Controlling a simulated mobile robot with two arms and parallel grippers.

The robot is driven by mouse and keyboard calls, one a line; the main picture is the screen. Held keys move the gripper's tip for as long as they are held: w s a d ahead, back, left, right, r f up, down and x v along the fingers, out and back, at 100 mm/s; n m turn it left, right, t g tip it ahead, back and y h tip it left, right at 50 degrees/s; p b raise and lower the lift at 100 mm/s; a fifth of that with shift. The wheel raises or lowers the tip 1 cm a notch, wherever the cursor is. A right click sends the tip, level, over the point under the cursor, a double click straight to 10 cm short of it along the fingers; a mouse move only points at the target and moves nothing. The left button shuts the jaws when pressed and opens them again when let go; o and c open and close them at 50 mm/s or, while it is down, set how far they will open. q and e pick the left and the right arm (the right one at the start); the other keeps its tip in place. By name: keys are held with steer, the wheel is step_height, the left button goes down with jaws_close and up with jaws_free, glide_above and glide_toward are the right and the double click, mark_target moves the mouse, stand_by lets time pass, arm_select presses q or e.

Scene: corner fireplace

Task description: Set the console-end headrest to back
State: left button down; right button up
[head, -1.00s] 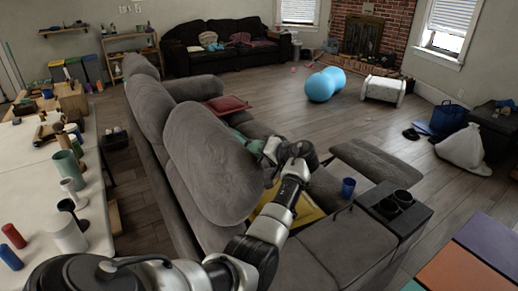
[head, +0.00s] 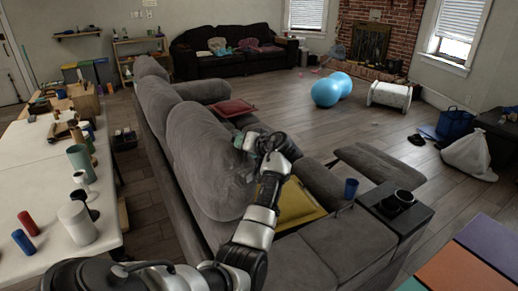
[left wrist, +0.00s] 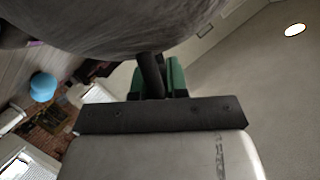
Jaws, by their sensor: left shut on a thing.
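The headrest (head: 200,160) is a large grey padded cushion on the sofa's nearer section, on the side of the console (head: 397,213). It tilts somewhat over the seat. My left gripper (head: 246,143) is at its upper front side and shut on its edge; the fingertips are partly hidden in the head view. In the left wrist view the grey headrest (left wrist: 110,28) fills the top, close to the gripper (left wrist: 155,80). The console is a dark block with cup holders at the sofa's right end. My right gripper is not in view.
The other sofa back (head: 153,95) stands behind the headrest. A yellow cushion (head: 298,205) lies on the seat below my left arm. A blue cup (head: 350,188) stands by the console. A white table (head: 38,170) with several small items is at left.

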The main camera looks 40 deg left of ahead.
mark_target(214, 152)
arm_select(q)
steer(key=s, duration=0.2)
steer(key=s+a+n, duration=0.1)
steer(key=shift+s+r+t, duration=0.3)
steer(key=s, duration=0.2)
steer(key=s+a+n, duration=0.1)
steer(key=s, duration=0.1)
steer(key=s+n+t+h, duration=0.1)
steer(key=s, duration=0.1)
steer(key=shift+a+f, duration=0.25)
steer(key=shift+a, duration=0.15)
steer(key=shift+s+a+f, duration=0.1)
steer(key=shift+s+a, duration=0.05)
steer(key=shift+s, duration=0.4)
steer(key=shift+f+t, duration=0.1)
steer(key=shift+t, duration=0.2)
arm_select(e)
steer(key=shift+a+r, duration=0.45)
arm_select(q)
steer(key=shift+f, duration=0.1)
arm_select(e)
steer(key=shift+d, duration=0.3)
arm_select(q)
steer(key=c, duration=1.4)
jaws_free()
steer(key=shift+s, duration=0.1)
steer(key=shift+o, duration=1.2)
steer(key=shift+s+a, duration=0.1)
steer(key=shift+s, duration=0.1)
steer(key=shift+w, duration=0.1)
